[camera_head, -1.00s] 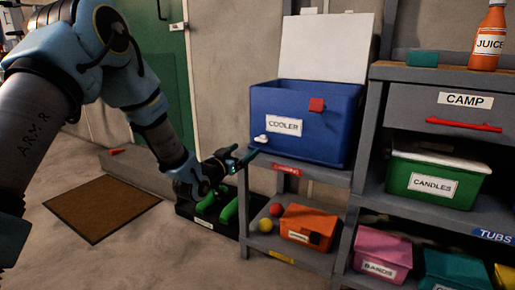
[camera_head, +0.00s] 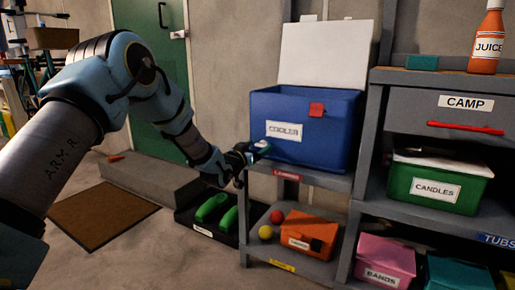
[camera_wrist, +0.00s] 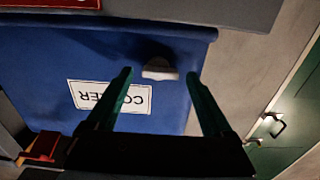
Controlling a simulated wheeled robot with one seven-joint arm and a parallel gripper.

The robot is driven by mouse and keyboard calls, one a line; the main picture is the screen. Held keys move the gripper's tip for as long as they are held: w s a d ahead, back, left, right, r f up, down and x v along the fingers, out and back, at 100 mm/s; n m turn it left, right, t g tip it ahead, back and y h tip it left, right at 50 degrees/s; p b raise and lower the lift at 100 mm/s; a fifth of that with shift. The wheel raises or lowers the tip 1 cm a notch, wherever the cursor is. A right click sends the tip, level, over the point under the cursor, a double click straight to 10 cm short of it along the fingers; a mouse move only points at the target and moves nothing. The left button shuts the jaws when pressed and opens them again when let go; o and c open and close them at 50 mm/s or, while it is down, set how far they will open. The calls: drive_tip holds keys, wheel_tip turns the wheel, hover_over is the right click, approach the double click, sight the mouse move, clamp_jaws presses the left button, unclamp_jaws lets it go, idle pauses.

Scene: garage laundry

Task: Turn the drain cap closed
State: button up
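The blue cooler (camera_head: 325,130) stands on the left shelf with its white lid up and a "COOLER" label on its front. The white drain cap (camera_wrist: 160,70) is low on the cooler's front, left of the label in the head view; there it is mostly hidden by my gripper (camera_head: 260,149). In the wrist view the cooler looks upside down. My gripper's fingers (camera_wrist: 159,76) are open there, one on each side of the cap, with gaps to it. Whether the tips reach around the cap's depth is hard to tell.
The shelf board (camera_head: 318,178) runs just under the cooler. Below it are two small balls and an orange box (camera_head: 308,234). A black tray with green shoes (camera_head: 204,219) is on the floor beneath my arm. A shelf unit (camera_head: 435,80) stands at the right.

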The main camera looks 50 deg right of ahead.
drive_tip(key=c, duration=1.3)
drive_tip(key=shift+m, duration=0.4)
drive_tip(key=m+b, duration=0.2)
drive_tip(key=m, duration=0.1)
drive_tip(key=shift+s+f+m, duration=0.1)
drive_tip(key=shift+s+m, duration=0.05)
drive_tip(key=shift+m, duration=0.25)
drive_tip(key=m+b, duration=0.2)
drive_tip(key=m, duration=0.2)
drive_tip(key=shift+s+b, duration=0.1)
drive_tip(key=shift+b, duration=0.3)
drive_tip(key=m+b, duration=0.2)
drive_tip(key=m, duration=0.3)
drive_tip(key=shift+f+b, duration=0.1)
drive_tip(key=shift+b, duration=0.2)
drive_tip(key=m+b, duration=0.2)
drive_tip(key=m, duration=0.2)
drive_tip(key=shift+s, duration=0.1)
drive_tip(key=shift+m+b, duration=0.3)
